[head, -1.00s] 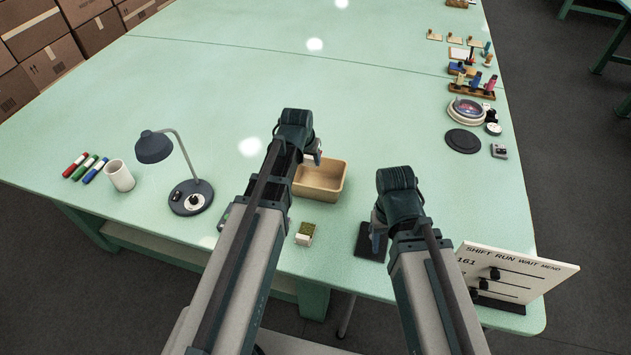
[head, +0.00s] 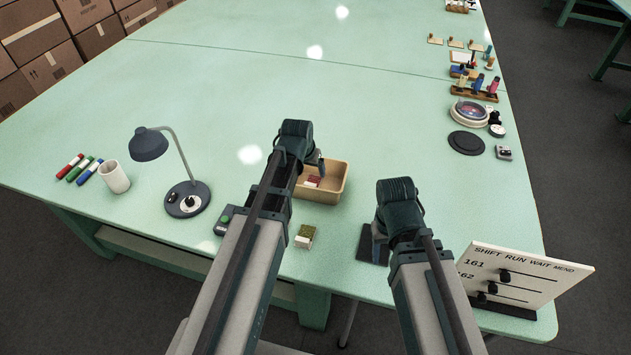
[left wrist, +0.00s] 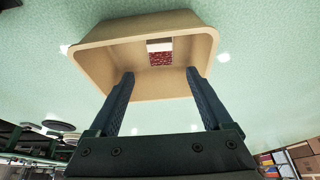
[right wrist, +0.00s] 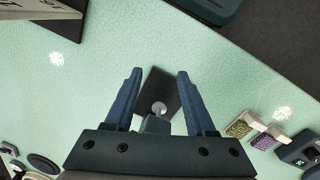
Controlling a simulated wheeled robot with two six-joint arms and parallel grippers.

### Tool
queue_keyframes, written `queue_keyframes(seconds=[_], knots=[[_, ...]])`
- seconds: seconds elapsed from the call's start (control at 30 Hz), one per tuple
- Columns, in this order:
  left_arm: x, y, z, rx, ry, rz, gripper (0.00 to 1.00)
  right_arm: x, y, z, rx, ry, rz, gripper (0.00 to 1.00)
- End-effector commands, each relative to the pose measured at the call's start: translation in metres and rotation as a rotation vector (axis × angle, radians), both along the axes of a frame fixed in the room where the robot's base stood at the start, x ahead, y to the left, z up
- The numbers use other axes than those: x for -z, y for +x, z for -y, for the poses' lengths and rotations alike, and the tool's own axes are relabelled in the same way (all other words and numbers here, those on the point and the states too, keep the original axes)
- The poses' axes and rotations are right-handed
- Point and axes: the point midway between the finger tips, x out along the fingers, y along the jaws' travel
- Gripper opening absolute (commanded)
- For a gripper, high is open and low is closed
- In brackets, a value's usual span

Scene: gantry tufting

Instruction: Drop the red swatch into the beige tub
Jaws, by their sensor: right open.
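The red swatch (head: 312,181), with a white strip along one edge, lies inside the beige tub (head: 338,190). The left wrist view shows the red swatch (left wrist: 160,58) on the floor of the beige tub (left wrist: 108,48). My left gripper (left wrist: 160,73) is open and empty, with its fingers over the near rim of the tub and apart from the swatch. In the head view its arm hides the tub's left part. My right gripper (right wrist: 160,72) is open and empty above a dark plate with a silver knob (right wrist: 158,107).
A green swatch (head: 305,237) and, in the right wrist view, a purple swatch (right wrist: 264,142) lie near the table's front edge. A lamp (head: 187,199) and cup (head: 115,176) stand left. A SHIFT RUN WAIT MEND board (head: 520,275) stands front right. The table behind the tub is clear.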

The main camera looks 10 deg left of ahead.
Motion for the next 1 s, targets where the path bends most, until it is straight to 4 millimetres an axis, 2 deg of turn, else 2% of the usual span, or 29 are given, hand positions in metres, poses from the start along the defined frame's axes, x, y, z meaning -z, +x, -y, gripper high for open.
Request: queue_keyframes(seconds=[0.27, 0.47, 0.67, 1.0], knots=[[-0.002, -0.001, 0.0, 0.0, 0.0, 0.0, 0.83, -0.002, 0.0, 0.0, 0.0, 0.0, 0.0, 0.55], [-0.014, -0.005, 0.0, 0.0, 0.0, 0.0, 0.83, -0.014, 0.0, 0.0, 0.0, 0.0, 0.0, 0.55], [-0.039, -0.015, 0.0, 0.0, 0.0, 0.0, 0.83, -0.039, 0.0, 0.0, 0.0, 0.0, 0.0, 0.55], [-0.09, -0.036, -0.001, 0.0, 0.0, 0.0, 0.83, -0.09, 0.0, 0.0, 0.0, 0.0, 0.0, 0.55]])
